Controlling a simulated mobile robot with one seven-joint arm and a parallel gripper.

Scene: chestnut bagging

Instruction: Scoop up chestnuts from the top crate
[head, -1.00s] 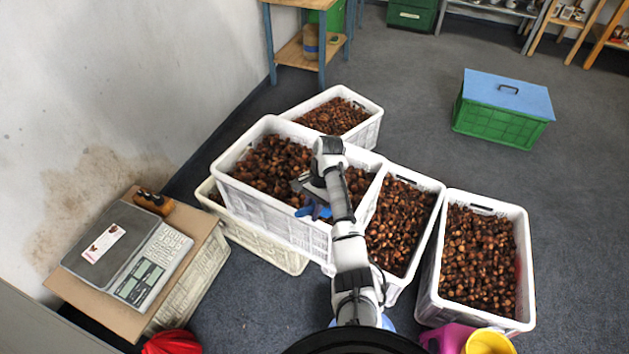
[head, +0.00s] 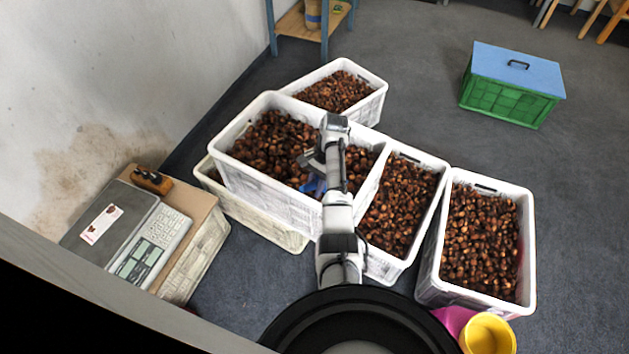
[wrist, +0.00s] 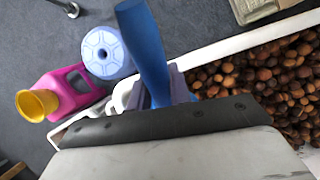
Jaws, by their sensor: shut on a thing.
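The top crate (head: 262,197) is white, filled with brown chestnuts (head: 275,142), and stacked on a lower cream crate. My gripper (head: 314,176) is over the right half of this crate, close to the chestnuts. It is shut on a blue scoop (head: 313,187), of which only a small part shows beside my arm. In the wrist view, a blue handle-like part (wrist: 147,50) rises from my gripper (wrist: 163,92). My arm covers part of the crate.
More chestnut crates stand behind (head: 372,105), to the right (head: 395,272) and far right (head: 530,250). A scale (head: 120,235) sits at the left near the wall. A pink and yellow container (head: 487,335) is at the front. A green box (head: 505,98) stands on open floor.

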